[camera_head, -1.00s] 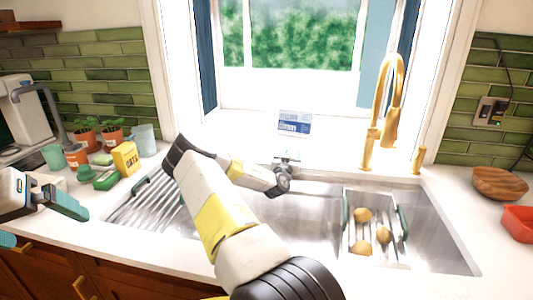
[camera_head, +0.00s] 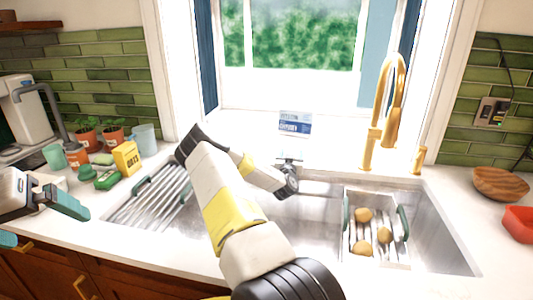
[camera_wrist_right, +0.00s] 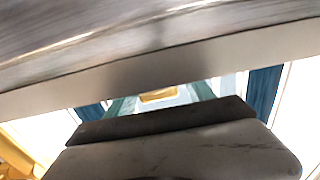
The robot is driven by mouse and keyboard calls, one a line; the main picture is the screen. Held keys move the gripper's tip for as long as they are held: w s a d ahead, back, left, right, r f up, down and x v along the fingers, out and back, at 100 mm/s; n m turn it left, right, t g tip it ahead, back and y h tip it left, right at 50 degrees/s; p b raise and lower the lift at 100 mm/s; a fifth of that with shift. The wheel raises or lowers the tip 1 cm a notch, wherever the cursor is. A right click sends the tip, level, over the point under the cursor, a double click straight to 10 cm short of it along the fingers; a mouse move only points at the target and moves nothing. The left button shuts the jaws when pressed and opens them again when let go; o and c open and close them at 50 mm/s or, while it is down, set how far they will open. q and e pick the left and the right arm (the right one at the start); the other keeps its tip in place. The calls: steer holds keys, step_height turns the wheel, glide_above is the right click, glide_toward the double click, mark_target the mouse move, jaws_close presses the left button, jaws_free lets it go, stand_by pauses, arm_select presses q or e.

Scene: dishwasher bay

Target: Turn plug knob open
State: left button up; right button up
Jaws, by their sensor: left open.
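My right arm reaches across the sink in the head view, its wrist end at the sink's back edge, below a small blue-and-white sign (camera_head: 294,123). The right gripper (camera_head: 289,160) is mostly hidden behind the wrist; only a small grey part shows. No plug knob can be made out clearly. In the right wrist view, a small gold-yellow patch (camera_wrist_right: 160,95) shows between two teal strips; I cannot tell if it is the knob or whether the jaws touch anything. My left gripper (camera_head: 48,222) is open and empty over the counter's left front, with teal fingers.
The steel sink (camera_head: 310,225) holds a rack (camera_head: 347,232) with several round brown items. A ribbed drainer (camera_head: 150,203) lies left. A gold faucet (camera_head: 373,150) stands behind the sink. A yellow box (camera_head: 126,158), pots and cups crowd the left counter; a wooden bowl (camera_head: 500,183) stands right.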

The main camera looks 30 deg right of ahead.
steer(key=v, duration=0.7)
steer(key=shift+s+a, duration=0.3)
stand_by(0.4)
